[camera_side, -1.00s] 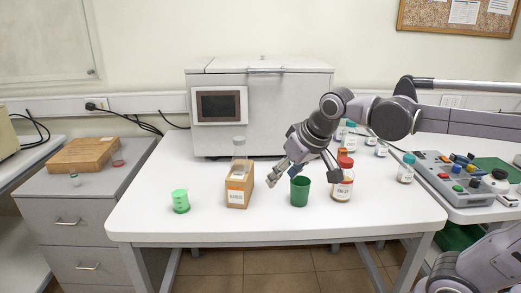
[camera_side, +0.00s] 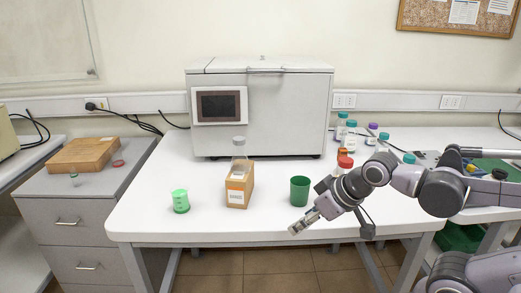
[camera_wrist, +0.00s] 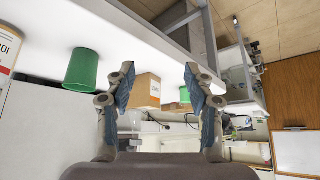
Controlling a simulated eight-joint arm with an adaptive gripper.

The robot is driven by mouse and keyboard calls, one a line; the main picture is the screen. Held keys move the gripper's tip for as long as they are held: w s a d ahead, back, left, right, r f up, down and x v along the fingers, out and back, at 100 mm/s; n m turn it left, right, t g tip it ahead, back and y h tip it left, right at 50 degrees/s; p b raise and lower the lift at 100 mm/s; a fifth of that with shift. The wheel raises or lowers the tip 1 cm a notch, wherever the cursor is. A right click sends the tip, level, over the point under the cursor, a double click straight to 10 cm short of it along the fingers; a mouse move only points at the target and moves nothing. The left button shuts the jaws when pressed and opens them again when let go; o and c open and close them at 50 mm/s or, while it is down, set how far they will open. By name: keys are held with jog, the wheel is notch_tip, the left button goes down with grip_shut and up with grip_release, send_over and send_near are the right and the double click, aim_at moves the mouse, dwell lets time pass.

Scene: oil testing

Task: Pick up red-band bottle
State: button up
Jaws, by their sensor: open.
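The red-capped bottle (camera_side: 345,162), likely the red-band bottle, stands on the white table right of the green cup (camera_side: 300,190). In the wrist view, part of a large labelled bottle (camera_wrist: 9,45) shows at the left edge, cut off by the frame. My gripper (camera_side: 299,228) is open and empty at the table's front edge, in front of the cup. In the wrist view its two fingers (camera_wrist: 158,78) are spread with nothing between them. The green cup also shows there (camera_wrist: 82,70), left of the fingers.
A cardboard box (camera_side: 238,190) with a clear bottle (camera_side: 239,148) stands left of the cup. A green beaker (camera_side: 181,202) stands further left. Several capped bottles (camera_side: 351,137) stand behind the red-capped one. A large grey-white machine (camera_side: 280,115) fills the back.

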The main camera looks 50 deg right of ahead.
jog(key=shift+o, duration=0.2)
dwell(0.3)
jog(key=o, duration=0.7)
jog(key=shift+o, duration=0.2)
notch_tip(320, 180, up, 6)
jog(key=m+g+h, duration=0.2)
jog(key=m+g, duration=0.1)
jog(key=m, duration=0.3)
send_over(349, 169)
jog(key=s+a, duration=0.2)
jog(key=shift+w+d, duration=0.1)
jog(key=shift+d, duration=0.3)
jog(key=shift+x, duration=2.7)
jog(key=shift+d+x, duration=0.2)
jog(key=shift+x, duration=1.1)
jog(key=shift+d+x, duration=0.15)
jog(key=shift+x, duration=1.15)
